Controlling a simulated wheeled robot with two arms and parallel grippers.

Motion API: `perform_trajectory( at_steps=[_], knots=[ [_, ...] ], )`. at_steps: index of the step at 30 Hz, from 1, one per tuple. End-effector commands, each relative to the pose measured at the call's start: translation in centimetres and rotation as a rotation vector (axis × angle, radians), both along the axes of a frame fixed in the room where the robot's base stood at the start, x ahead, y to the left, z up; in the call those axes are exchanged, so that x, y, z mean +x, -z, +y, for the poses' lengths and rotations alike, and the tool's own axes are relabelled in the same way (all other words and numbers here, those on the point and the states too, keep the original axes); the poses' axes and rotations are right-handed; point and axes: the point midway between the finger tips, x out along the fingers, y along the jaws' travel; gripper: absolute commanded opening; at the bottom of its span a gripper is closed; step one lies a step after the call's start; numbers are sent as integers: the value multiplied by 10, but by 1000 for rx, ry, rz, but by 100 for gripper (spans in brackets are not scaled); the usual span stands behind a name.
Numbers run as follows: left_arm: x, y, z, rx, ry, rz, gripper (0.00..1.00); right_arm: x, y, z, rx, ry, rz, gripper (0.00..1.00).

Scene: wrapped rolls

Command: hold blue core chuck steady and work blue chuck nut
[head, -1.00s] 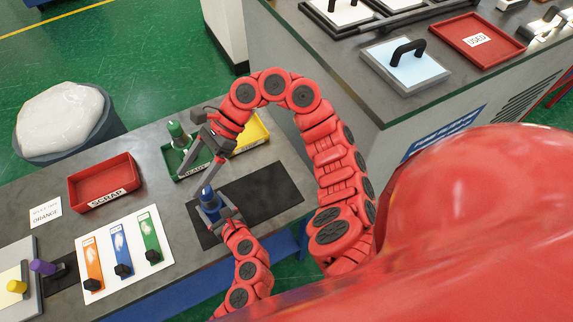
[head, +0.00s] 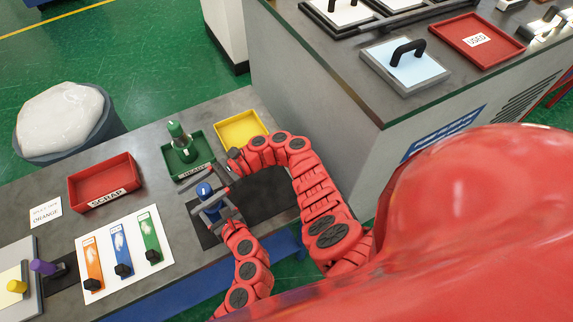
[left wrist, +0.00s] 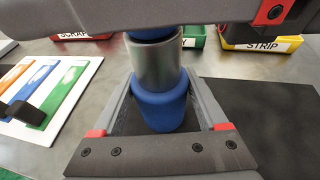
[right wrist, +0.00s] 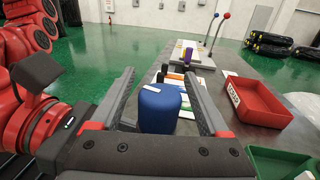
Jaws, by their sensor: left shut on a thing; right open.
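The blue core chuck (left wrist: 160,100) stands upright on the black mat, with a blue lower body and a bare metal middle in the left wrist view. My left gripper (left wrist: 160,118) is shut on its lower body. The blue chuck nut (right wrist: 160,108) is the blue cap on top, with a small white mark, in the right wrist view; it also shows in the head view (head: 204,190). My right gripper (right wrist: 158,90) is open, its fingers on either side of the nut; I cannot tell whether they touch it. In the head view the right fingers partly hide the chuck.
A green tray (head: 204,165) holding a green chuck (head: 181,143) and a yellow tray (head: 240,127) stand behind the mat (head: 270,192). A red scrap tray (head: 104,184) is at left. A white board (head: 107,282) with orange, blue and green strips lies left of the chuck.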

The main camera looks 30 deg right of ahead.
Motion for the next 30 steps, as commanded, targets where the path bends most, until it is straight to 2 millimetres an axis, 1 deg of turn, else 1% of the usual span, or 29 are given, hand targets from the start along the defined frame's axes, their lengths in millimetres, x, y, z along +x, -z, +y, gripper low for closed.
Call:
perform_trajectory(
  at_steps=[3,11,16,23,30],
  knots=[
    [0,-1,0,0,0,-2,0,-1,9,0,-2,5,-1,79],
    [0,-1,0,0,0,-2,0,1,11,0,-9,92,-4,79],
    [0,-1,0,0,0,-2,0,2,11,1,-6,175,-1,79],
    [0,-1,0,0,0,-2,0,7,10,1,-4,345,0,79],
    [0,-1,0,-1,0,-2,0,13,8,0,-1,564,0,79]
  ],
)
